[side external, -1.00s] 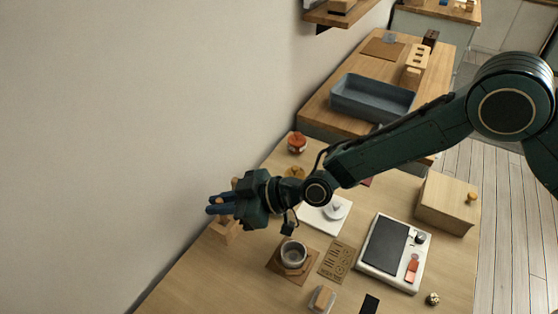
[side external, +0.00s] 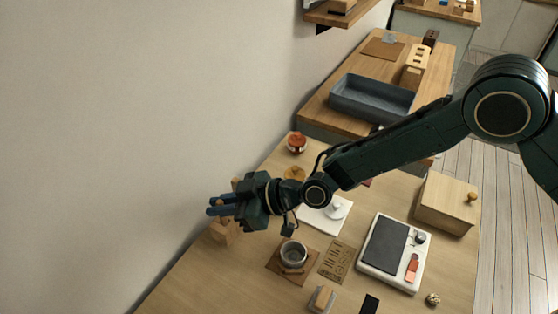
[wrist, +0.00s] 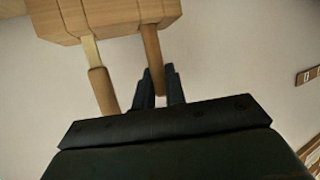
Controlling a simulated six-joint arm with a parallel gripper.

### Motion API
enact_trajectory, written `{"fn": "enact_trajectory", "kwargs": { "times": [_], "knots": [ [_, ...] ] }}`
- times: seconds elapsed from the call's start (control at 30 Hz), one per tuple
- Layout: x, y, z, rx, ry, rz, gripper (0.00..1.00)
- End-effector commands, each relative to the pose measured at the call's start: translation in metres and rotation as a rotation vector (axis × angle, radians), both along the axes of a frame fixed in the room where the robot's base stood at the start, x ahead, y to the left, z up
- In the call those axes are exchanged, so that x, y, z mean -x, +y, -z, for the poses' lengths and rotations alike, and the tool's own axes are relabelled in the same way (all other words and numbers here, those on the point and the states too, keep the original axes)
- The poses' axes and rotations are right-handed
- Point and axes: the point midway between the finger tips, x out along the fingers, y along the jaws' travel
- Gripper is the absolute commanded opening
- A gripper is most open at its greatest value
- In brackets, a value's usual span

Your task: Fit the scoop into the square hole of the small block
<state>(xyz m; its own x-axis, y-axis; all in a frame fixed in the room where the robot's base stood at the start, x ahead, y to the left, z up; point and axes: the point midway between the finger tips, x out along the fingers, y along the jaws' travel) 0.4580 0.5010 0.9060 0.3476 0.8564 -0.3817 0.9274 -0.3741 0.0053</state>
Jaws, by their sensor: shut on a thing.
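The small wooden block (side external: 221,232) stands on the table by the wall, just below my gripper in the side view. It also shows at the top left of the wrist view (wrist: 100,18). My gripper (side external: 218,206) is level and shut on a brown wooden rod, which I take for the scoop (wrist: 153,60). In the wrist view, the rod passes between the fingertips (wrist: 160,88) and its far end meets the block's edge. I cannot tell whether it is inside the square hole. A second tool with a pale shank and wooden handle (wrist: 103,90) stands in the block.
A grey cup (side external: 293,254) on a brown mat, a printed card (side external: 336,261) and a white board with a dark pad (side external: 385,246) lie to the right. A wooden box (side external: 446,203) and a blue-grey tray (side external: 371,98) are farther back. The wall is close on the left.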

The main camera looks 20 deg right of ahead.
Motion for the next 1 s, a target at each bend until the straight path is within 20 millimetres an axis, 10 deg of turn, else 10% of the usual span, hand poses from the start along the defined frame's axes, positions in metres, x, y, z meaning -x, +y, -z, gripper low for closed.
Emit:
{"fn": "enact_trajectory", "kwargs": {
  "times": [0.4,0.57,1.0],
  "knots": [
    [0.0,0.0,0.0007,0.0,0.0,0.0,0.0],
    [0.0,0.0,0.0008,0.0,0.0,0.0,0.38],
    [0.0001,-0.0001,0.0008,0.0,0.0,0.0,0.38]
  ]
}}
